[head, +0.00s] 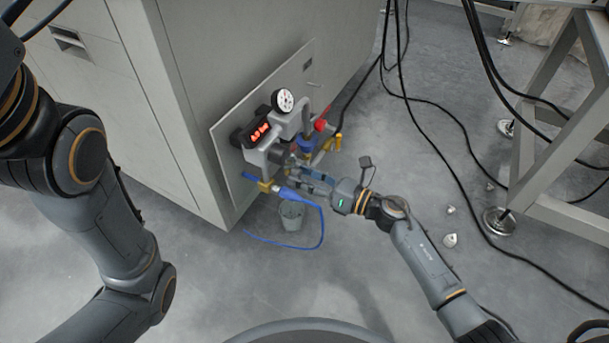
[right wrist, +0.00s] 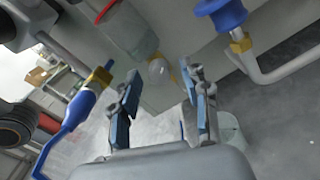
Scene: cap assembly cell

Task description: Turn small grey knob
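A small light grey knob (right wrist: 158,72) shows in the right wrist view, below a clear bowl (right wrist: 128,32) with a red ring. My right gripper (right wrist: 163,88) is open, with its two blue-padded fingers apart and the knob seen between their tips. I cannot tell whether either finger touches it. In the head view my right gripper (head: 302,180) is at the underside of the valve assembly (head: 262,155) on the grey cabinet's side. The knob cannot be made out there. My left gripper is out of view; only my left arm shows.
The assembly carries a round gauge (head: 285,100), a red lit display (head: 259,132) and a red knob (head: 320,125). A blue hose (head: 322,228) loops below, near a grey bucket (head: 291,216). Black cables (head: 440,105) and a metal frame (head: 555,130) are at the right.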

